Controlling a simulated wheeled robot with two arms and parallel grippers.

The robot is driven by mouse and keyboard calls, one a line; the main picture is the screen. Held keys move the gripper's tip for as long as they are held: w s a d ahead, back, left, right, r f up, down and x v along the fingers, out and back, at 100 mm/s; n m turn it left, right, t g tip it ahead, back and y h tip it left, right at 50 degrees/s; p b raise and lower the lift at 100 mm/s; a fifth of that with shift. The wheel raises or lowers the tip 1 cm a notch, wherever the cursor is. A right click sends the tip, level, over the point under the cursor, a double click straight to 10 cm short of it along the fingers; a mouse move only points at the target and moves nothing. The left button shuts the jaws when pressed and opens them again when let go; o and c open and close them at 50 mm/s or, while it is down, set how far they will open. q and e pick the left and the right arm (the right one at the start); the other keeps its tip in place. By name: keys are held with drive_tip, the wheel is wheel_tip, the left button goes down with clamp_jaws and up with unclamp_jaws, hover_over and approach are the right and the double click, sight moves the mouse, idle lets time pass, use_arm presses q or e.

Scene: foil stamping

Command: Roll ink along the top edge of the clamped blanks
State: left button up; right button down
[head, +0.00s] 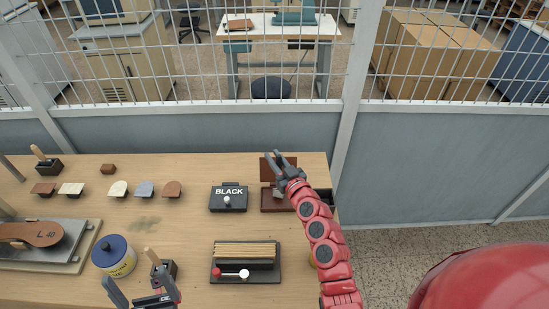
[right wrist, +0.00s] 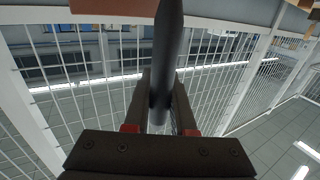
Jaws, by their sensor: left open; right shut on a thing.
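The clamped blanks (head: 246,249) are a stack of thin tan strips held upright in a black clamp (head: 262,276) with a red and a white knob. The ink box (head: 229,197), black and labelled BLACK, stands behind it. My right gripper (head: 275,160) is over the back right of the bench, at a brown stand (head: 268,172). In the right wrist view this gripper (right wrist: 160,82) is shut on a dark round handle (right wrist: 169,30); its far end is out of view, so I cannot tell if it bears a roller. My left gripper (head: 142,295) is open at the front edge, apart from the clamp.
A blue-lidded jar (head: 113,256) and a dark block with a wooden handle (head: 163,272) stand near my left gripper. Several leather pieces (head: 118,188) lie in a row. A metal plate (head: 35,245) is at left. A mesh fence (head: 200,60) rises behind the bench.

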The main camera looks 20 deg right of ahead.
drive_tip(key=shift+s+f+b, duration=0.1)
drive_tip(key=shift+f+b, duration=0.55)
drive_tip(key=shift+b, duration=0.3)
idle(1.9)
wheel_tip(320, 180, up, 7)
drive_tip(key=p, duration=0.4)
drive_tip(key=shift+r+p, duration=0.15)
drive_tip(key=shift+p, duration=0.15)
idle(0.5)
